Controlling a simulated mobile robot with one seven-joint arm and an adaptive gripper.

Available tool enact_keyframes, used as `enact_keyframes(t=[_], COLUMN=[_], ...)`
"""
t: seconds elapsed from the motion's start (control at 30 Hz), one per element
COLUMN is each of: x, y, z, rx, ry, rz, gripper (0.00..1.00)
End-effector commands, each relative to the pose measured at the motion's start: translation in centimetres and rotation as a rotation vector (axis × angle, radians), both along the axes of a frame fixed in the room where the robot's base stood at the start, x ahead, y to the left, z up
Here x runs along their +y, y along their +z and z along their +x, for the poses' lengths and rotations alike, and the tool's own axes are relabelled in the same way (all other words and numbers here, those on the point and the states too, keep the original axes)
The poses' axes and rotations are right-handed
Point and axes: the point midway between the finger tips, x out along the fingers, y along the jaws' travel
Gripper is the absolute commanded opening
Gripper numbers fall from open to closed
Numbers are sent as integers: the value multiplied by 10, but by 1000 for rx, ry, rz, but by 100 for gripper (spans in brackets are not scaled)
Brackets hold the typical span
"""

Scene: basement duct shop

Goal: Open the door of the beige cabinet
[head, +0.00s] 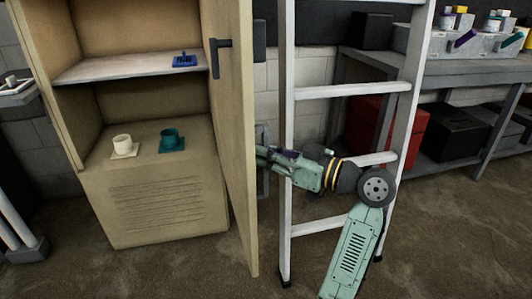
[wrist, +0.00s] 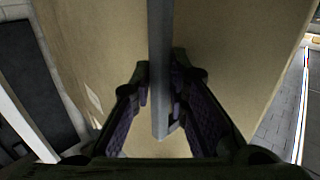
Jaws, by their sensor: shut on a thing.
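The beige cabinet (head: 155,205) stands at the left in the head view, its front open and its inside in plain sight. Its door (head: 232,140) is swung well out towards me and shows nearly edge-on. A grey bar handle (head: 263,185) is on the door's outer face; in the wrist view the bar (wrist: 160,45) runs upright between the fingers. My gripper (head: 262,155) is at the door's right side, shut on this handle; its dark fingers (wrist: 160,90) sit on both sides of the bar. The finger contact is partly hidden in the head view.
An aluminium ladder (head: 345,90) stands just right of the door, close to my arm. A workbench (head: 460,70) with a red box (head: 385,125) beneath is behind it.

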Motion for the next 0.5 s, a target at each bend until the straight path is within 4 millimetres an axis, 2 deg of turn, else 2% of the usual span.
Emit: enact_keyframes(t=[0.13, 0.17, 0.4, 0.5], x=[0, 0, 0, 0], y=[0, 0, 0, 0], z=[1, 1, 1, 0], rx=[0, 0, 0, 0], ry=[-2, -2, -1, -1], rz=[0, 0, 0, 1], gripper=[0, 16, 32, 32])
